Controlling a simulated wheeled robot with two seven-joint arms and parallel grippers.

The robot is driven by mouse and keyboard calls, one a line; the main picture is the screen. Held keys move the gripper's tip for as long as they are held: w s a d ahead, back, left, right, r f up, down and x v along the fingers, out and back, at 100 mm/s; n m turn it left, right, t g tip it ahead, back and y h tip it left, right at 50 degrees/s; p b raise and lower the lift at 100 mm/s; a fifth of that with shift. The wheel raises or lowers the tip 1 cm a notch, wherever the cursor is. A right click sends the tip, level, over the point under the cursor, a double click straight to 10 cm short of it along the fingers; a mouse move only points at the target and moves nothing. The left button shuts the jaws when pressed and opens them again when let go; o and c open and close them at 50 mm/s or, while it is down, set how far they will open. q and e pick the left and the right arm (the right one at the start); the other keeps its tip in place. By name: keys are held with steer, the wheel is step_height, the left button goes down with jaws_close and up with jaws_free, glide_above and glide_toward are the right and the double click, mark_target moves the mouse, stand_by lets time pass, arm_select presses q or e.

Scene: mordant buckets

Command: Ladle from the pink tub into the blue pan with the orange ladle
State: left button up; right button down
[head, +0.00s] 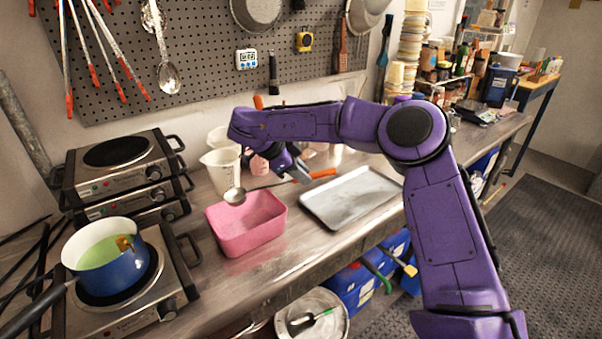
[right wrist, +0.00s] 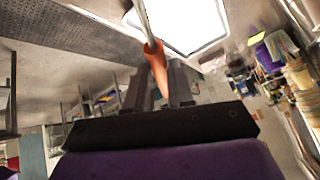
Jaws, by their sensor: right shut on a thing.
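The pink tub (head: 250,240) stands on the steel bench in the middle of the head view. The blue pan (head: 112,274), with pale green liquid inside, sits on a hot plate at the left. My right gripper (head: 303,174) is shut on the orange ladle (head: 322,173) at its handle, to the right of and behind the tub. The ladle's steel bowl (head: 235,196) shows at the tub's back left rim and looks above it; its contents cannot be told. The orange handle also shows between the fingers in the right wrist view (right wrist: 157,67). My left gripper is out of view.
A grey tray (head: 350,197) lies right of the tub. White jugs (head: 222,168) stand behind it. Stacked hot plates (head: 118,165) stand behind the pan, whose dark handle (head: 35,312) points to the front left. Bare bench lies between tub and hot plate.

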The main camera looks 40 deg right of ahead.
steer(key=shift+s+f+b, duration=0.25)
steer(key=shift+f+b, duration=0.55)
steer(key=shift+f, duration=0.05)
steer(key=shift+f+b, duration=0.6)
steer(key=shift+f, duration=1.6)
steer(key=shift+r, duration=0.1)
steer(key=shift+r+p, duration=3.05)
steer(key=shift+p, duration=0.75)
steer(key=shift+r+t+y+p, duration=0.5)
steer(key=shift+r+y+p, duration=0.2)
steer(key=shift+r, duration=0.25)
steer(key=shift+f, duration=0.15)
